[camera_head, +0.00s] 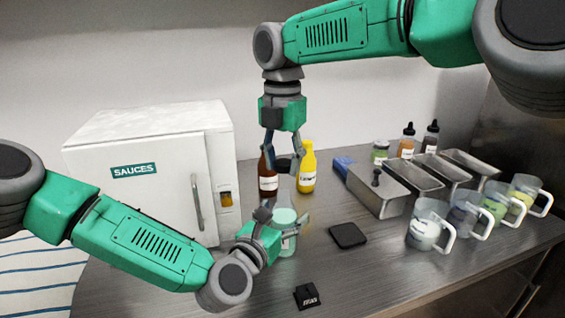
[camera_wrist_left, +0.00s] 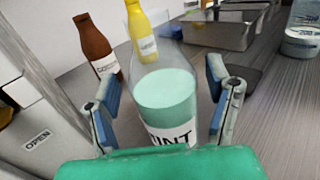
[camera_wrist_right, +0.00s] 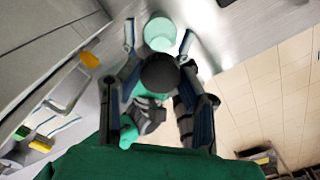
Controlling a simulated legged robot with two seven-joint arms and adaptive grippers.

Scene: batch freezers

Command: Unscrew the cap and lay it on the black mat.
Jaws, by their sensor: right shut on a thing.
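The mint bottle (camera_head: 284,217) stands on the counter, clear above its pale green contents; its label shows in the left wrist view (camera_wrist_left: 170,100). My left gripper (camera_head: 283,226) is open with a finger on each side of it (camera_wrist_left: 165,115), showing gaps. My right gripper (camera_head: 285,168) points down above the bottle. In the right wrist view it is shut on the dark round cap (camera_wrist_right: 160,72), with the bottle beyond. I cannot tell whether the cap touches the bottle neck. The black mat (camera_head: 348,235) lies bare to the right of the bottle.
A white freezer labelled SAUCES (camera_head: 145,165) stands left. A brown bottle (camera_head: 268,182) and a yellow bottle (camera_head: 307,172) stand behind. Metal pans (camera_head: 382,207) and several jugs (camera_head: 428,228) fill the right. Counter around the mat is clear.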

